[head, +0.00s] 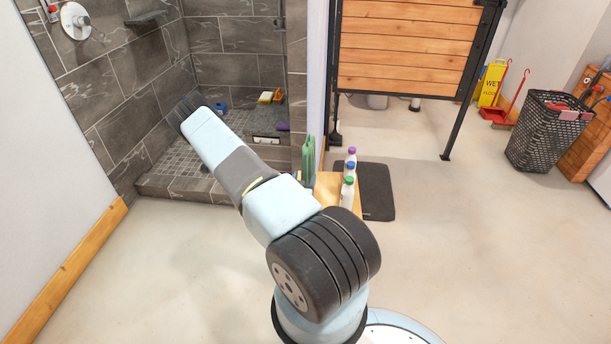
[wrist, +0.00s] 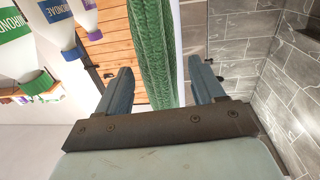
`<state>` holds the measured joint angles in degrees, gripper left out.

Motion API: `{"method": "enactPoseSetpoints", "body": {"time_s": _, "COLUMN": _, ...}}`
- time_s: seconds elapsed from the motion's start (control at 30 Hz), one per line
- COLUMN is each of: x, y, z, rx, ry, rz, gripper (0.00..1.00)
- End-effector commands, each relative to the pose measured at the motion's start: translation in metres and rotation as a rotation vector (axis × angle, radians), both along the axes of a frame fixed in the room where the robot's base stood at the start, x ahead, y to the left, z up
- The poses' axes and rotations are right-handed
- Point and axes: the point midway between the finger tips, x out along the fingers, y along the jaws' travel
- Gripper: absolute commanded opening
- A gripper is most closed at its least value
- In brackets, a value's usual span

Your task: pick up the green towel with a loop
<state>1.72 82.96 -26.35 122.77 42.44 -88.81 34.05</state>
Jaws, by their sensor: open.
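The green towel (head: 309,158) hangs as a narrow upright strip just right of the shower wall's edge in the head view, beside a small wooden stand. In the wrist view the ribbed green towel (wrist: 154,45) runs down the picture between the two fingers of my gripper (wrist: 160,66). The fingers are apart, with a gap on both sides of the cloth. I cannot tell how deep the towel sits between them. No loop can be made out. In the head view my gripper is mostly hidden behind my arm.
Several capped bottles (head: 348,193) stand on the wooden stand (head: 327,188), close to the towel; they appear upside down in the wrist view (wrist: 52,12). A dark mat (head: 377,192) lies behind. A black basket (head: 545,130) and yellow sign (head: 491,84) are right. Open floor lies front right.

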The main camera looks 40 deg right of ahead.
Motion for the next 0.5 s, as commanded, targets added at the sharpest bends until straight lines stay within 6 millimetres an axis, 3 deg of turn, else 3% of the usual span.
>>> {"method": "enactPoseSetpoints", "body": {"time_s": 0.17, "x": 0.005, "y": -0.007, "z": -0.001, "rx": 0.000, "ry": 0.000, "rz": 0.000, "gripper": 0.68}}
{"method": "enactPoseSetpoints", "body": {"time_s": 0.5, "x": 0.030, "y": -0.041, "z": -0.004, "rx": 0.001, "ry": -0.001, "rz": 0.001, "gripper": 0.68}}
